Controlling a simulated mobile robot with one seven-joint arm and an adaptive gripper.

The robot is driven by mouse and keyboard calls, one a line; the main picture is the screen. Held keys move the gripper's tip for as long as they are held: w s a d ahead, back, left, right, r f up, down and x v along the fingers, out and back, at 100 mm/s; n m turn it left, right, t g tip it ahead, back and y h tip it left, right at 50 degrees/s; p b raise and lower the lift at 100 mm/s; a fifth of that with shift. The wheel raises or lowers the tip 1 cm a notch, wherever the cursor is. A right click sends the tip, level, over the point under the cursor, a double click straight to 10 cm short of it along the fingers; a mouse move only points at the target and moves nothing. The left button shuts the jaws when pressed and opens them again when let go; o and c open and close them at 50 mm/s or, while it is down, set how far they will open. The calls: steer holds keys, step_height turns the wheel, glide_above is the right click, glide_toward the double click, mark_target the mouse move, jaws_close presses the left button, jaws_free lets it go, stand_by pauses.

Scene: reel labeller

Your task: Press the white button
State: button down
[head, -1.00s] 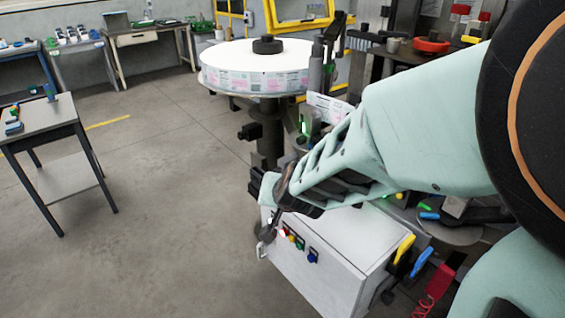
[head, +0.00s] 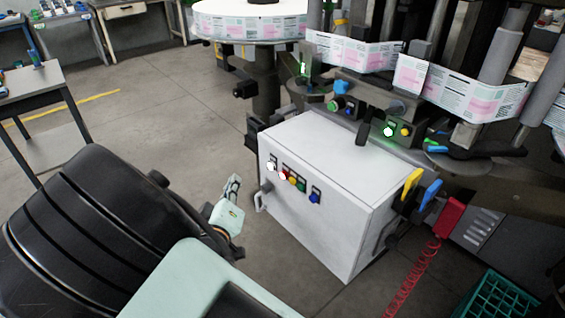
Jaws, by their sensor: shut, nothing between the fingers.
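The white button (head: 270,166) is the leftmost of a row of coloured buttons on the front of the white cabinet (head: 325,235). It is in plain view. My gripper (head: 234,183) is small in the picture, left of the cabinet and apart from it, a little lower than the white button. Its fingers point up in the picture and are together, with nothing between them. Part of the gripper is hidden by my own arm.
Red, yellow, green and blue buttons sit right of the white one. A handle (head: 262,197) sticks out at the cabinet's left edge. The labelling machine stands behind, with a lit white-green button (head: 388,132). A green crate (head: 488,300) is at lower right. A table (head: 35,95) stands left.

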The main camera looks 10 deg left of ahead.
mark_target(271, 166)
steer(key=shift+s+a+f+n+t, duration=0.2)
steer(key=shift+s+f+n+t, duration=0.1)
steer(key=shift+s+f+n, duration=0.15)
steer(key=w+d+b, duration=0.2)
steer(key=w+d, duration=0.3)
steer(key=w, duration=0.1)
steer(key=shift+w+d, duration=0.3)
steer(key=shift+d, duration=0.1)
stand_by(1.5)
steer(key=shift+w+d, duration=0.3)
steer(key=shift+w+d+b, duration=0.3)
steer(key=shift+w+d, duration=0.05)
steer(key=shift+w, duration=0.05)
stand_by(0.9)
steer(key=shift+s+a, duration=0.6)
steer(key=shift+s, duration=0.1)
